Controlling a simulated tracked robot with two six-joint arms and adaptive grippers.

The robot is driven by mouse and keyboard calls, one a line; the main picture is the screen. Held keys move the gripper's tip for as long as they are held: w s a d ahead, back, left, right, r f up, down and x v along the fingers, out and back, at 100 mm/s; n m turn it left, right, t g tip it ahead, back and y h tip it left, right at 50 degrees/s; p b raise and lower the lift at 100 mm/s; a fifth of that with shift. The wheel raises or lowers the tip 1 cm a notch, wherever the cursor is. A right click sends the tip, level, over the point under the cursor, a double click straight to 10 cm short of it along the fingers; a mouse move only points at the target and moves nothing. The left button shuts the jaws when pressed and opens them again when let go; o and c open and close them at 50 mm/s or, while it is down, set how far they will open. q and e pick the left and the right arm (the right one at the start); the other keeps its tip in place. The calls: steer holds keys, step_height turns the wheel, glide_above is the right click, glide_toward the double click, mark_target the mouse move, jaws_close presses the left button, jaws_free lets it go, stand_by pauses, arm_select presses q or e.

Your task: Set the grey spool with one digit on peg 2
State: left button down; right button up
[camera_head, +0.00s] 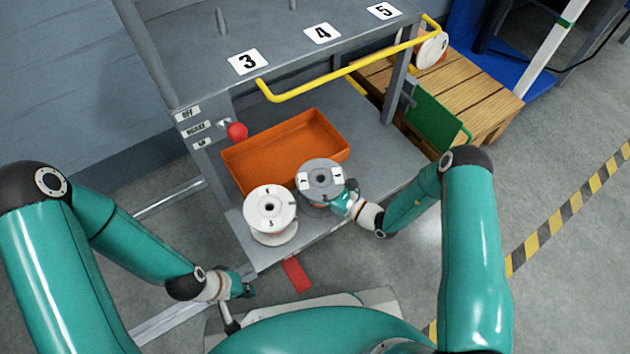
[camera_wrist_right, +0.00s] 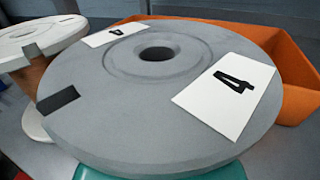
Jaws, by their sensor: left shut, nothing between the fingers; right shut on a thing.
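The grey spool (camera_head: 317,170) is at the front of the lower shelf, in front of the orange tray. Two white labels show on its top. In the right wrist view the grey spool (camera_wrist_right: 120,125) fills the picture, with a 4 on each label and a dark patch on its left rim. My right gripper (camera_head: 345,201) is shut on the grey spool's near right side; its fingers are mostly hidden under the flange. I cannot tell whether the spool is off the shelf. My left gripper (camera_head: 246,290) is shut and empty, low at the front left.
A white spool (camera_head: 270,228) stands close left of the grey one. The orange tray (camera_head: 240,170) looks empty.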

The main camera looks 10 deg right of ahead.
steer(key=o, duration=1.8)
steer(key=shift+c, duration=0.2)
steer(key=shift+f, duration=0.1)
steer(key=shift+s+d, duration=0.35)
steer(key=v, duration=1.1)
